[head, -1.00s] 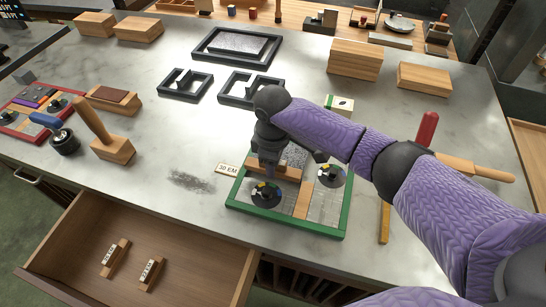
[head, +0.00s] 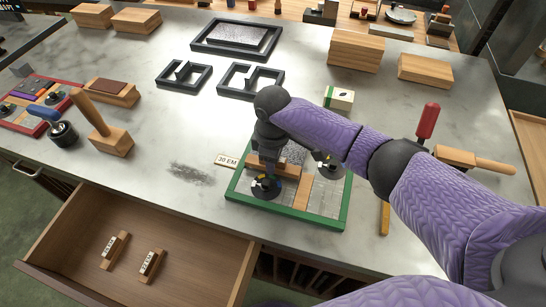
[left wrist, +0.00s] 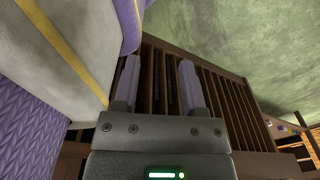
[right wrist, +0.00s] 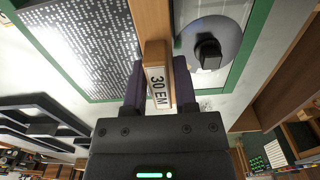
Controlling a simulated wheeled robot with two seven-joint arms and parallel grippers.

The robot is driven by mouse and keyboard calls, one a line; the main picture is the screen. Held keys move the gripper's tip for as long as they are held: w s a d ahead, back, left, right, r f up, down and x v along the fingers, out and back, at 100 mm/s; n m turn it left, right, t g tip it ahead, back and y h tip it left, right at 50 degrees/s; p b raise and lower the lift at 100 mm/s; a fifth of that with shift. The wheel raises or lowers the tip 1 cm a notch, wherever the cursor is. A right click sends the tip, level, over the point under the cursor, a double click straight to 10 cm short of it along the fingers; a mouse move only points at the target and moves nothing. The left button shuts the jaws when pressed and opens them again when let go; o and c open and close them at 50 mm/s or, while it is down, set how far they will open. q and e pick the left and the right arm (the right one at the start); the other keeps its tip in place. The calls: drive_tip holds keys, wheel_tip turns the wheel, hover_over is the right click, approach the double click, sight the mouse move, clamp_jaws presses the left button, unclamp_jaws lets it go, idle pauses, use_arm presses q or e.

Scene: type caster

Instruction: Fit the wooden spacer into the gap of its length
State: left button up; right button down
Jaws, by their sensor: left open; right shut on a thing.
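My right gripper (head: 267,166) is over the green-rimmed frame (head: 290,224), its fingers pointing down. In the right wrist view its fingers (right wrist: 158,88) are shut on the wooden spacer (right wrist: 157,54), whose label reads 30 EM. Beyond the spacer, a wooden strip and a grey dotted plate (right wrist: 80,45) lie inside the frame. A round disc with a dark knob (right wrist: 208,52) is beside the spacer. In the head view the gripper partly hides the spacer, and I cannot tell if it is seated. My left gripper (left wrist: 159,68) is open and empty, away from the frame.
The open drawer (head: 190,222) holds two labelled wooden pieces. Black frames (head: 183,76) are farther back.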

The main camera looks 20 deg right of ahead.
use_arm(q)
drive_tip(key=shift+a, duration=0.15)
use_arm(e)
drive_tip(key=shift+f, duration=0.2)
use_arm(q)
drive_tip(key=shift+a+f, duration=0.2)
drive_tip(key=shift+a, duration=0.1)
use_arm(e)
drive_tip(key=shift+f, duration=0.15)
wheel_tip(320, 180, up, 3)
drive_tip(key=p, duration=0.3)
drive_tip(key=shift+r+p, duration=0.6)
drive_tip(key=shift+p, duration=0.05)
use_arm(q)
drive_tip(key=shift+w+r, duration=0.2)
drive_tip(key=shift+r, duration=2)
use_arm(e)
drive_tip(key=shift+f, duration=0.1)
